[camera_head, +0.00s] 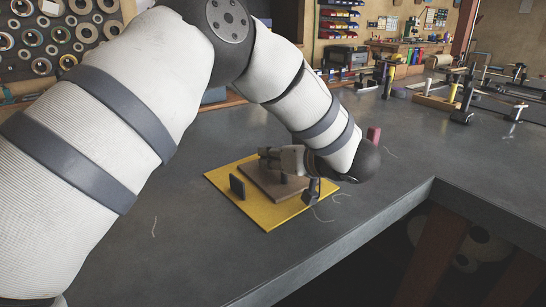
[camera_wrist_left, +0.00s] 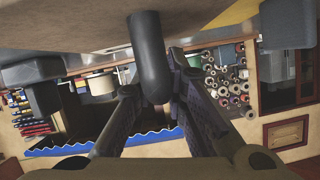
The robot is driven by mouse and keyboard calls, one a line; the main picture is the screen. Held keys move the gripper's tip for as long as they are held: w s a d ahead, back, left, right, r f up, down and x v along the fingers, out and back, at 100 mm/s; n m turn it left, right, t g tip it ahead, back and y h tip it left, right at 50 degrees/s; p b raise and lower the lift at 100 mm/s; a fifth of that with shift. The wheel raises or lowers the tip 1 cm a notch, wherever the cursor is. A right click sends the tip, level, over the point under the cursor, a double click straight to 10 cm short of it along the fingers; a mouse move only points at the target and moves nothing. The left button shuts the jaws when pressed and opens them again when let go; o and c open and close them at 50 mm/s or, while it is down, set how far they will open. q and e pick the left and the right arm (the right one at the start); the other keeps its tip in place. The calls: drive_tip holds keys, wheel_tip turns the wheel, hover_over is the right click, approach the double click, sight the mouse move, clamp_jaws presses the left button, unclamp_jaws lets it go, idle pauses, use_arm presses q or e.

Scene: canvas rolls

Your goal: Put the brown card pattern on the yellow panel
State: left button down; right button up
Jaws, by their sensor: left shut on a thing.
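The yellow panel (camera_head: 272,217) lies flat on the grey bench. The brown card pattern (camera_head: 262,182) lies over it, inside its edges; I cannot tell whether it touches the panel. A dark block (camera_head: 237,187) stands at the card's left side, and another (camera_head: 311,190) at its right. My left gripper (camera_head: 283,164) is above the card, shut on its dark upright handle. In the left wrist view the rounded handle (camera_wrist_left: 147,50) comes down between the fingers from the card (camera_wrist_left: 90,35), and some yellow panel (camera_wrist_left: 225,18) shows. My right gripper is out of view.
A reddish cylinder (camera_head: 374,134) stands just beyond my left wrist. Thin pale threads (camera_head: 322,214) lie near the panel. Metal stands and rods (camera_head: 462,105) are at the right back. The bench is clear in front of the panel up to its edge.

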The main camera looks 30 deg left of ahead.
use_arm(q)
drive_tip(key=shift+r, duration=0.1)
drive_tip(key=c, duration=1.6)
unclamp_jaws()
drive_tip(key=shift+r, duration=0.1)
drive_tip(key=v, duration=1.2)
